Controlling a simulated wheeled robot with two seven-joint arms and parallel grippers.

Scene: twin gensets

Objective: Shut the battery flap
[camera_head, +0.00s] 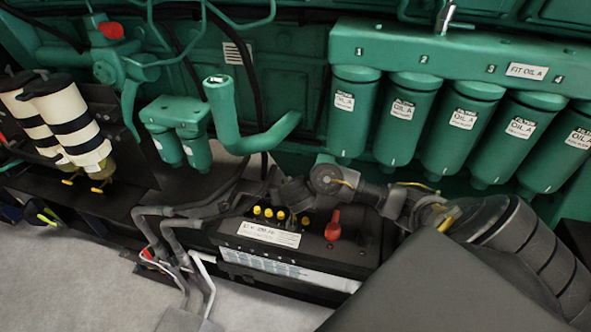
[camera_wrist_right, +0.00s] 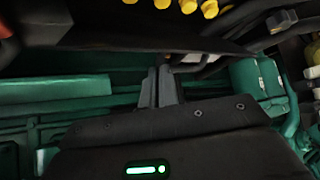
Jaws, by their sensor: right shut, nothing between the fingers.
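The black battery (camera_head: 300,262) sits low in the middle of the head view, with several yellow caps and a red knob (camera_head: 333,225) on top. A white label is on its upper face. I cannot clearly tell the flap from the other dark parts around the battery. My right gripper (camera_head: 272,180) reaches in from the right, just behind and above the caps. In the right wrist view its fingers (camera_wrist_right: 159,88) are together and empty, below the dark edge beside the yellow caps (camera_wrist_right: 162,3). I cannot tell whether the fingertips touch that edge. My left gripper is not in view.
Green oil filters (camera_head: 442,128) hang behind my right arm. A green elbow pipe (camera_head: 240,120) stands behind the battery. Grey cables (camera_head: 178,235) with thin red and white wires run left of it. Striped filters (camera_head: 65,115) stand at the far left. The grey floor is clear at lower left.

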